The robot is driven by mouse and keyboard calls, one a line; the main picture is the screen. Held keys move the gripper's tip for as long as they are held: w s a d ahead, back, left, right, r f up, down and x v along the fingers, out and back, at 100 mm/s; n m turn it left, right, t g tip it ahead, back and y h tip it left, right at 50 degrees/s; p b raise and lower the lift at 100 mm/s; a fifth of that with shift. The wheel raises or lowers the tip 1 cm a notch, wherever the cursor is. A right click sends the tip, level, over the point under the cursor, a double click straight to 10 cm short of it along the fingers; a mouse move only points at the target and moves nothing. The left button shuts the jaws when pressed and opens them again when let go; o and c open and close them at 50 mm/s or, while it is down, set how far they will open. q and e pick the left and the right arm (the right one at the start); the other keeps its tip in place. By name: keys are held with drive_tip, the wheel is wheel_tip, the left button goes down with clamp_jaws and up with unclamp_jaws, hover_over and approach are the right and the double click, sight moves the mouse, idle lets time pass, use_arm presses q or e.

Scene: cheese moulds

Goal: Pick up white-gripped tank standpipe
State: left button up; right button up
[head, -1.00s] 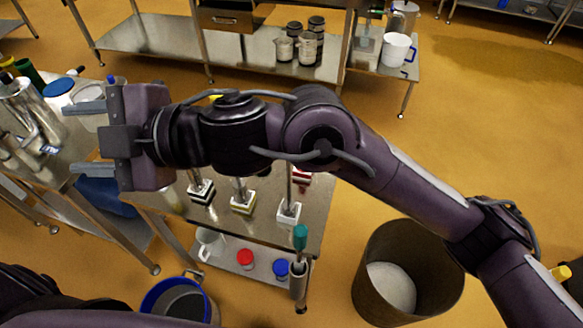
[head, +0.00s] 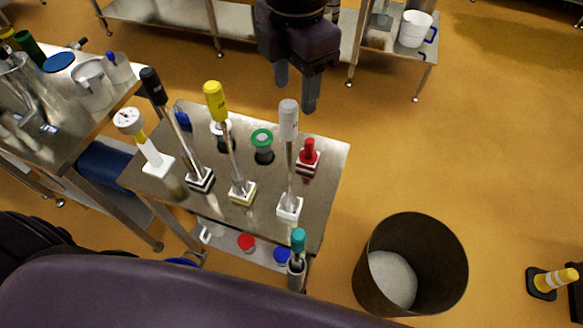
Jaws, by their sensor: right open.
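The white-gripped standpipe (head: 288,122) stands upright at the front right of the steel table (head: 330,190). Its metal pipe drops into a white square base (head: 289,208). My right gripper (head: 296,94) hangs above and beyond the white grip in the picture, fingers pointing down. Its two fingers are apart with nothing between them. A yellow-gripped standpipe (head: 214,101) and a black-gripped one (head: 153,86) stand to the left in similar bases. My left gripper is not in view.
A red-handled item (head: 309,153), a green-ringed item (head: 262,140) and a white dial gauge (head: 129,121) share the table. A teal-handled tool (head: 298,240) stands at its front edge. A large bin (head: 440,255) stands on the floor at right.

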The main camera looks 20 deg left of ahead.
sight(288, 122)
drive_tip(key=f, duration=0.2)
drive_tip(key=f+p, duration=0.1)
drive_tip(key=f, duration=0.1)
drive_tip(key=s+f+p, duration=0.1)
drive_tip(key=f, duration=0.1)
drive_tip(key=shift+a+f, duration=0.25)
drive_tip(key=shift+a, duration=0.05)
drive_tip(key=shift+f, duration=0.55)
clamp_jaws()
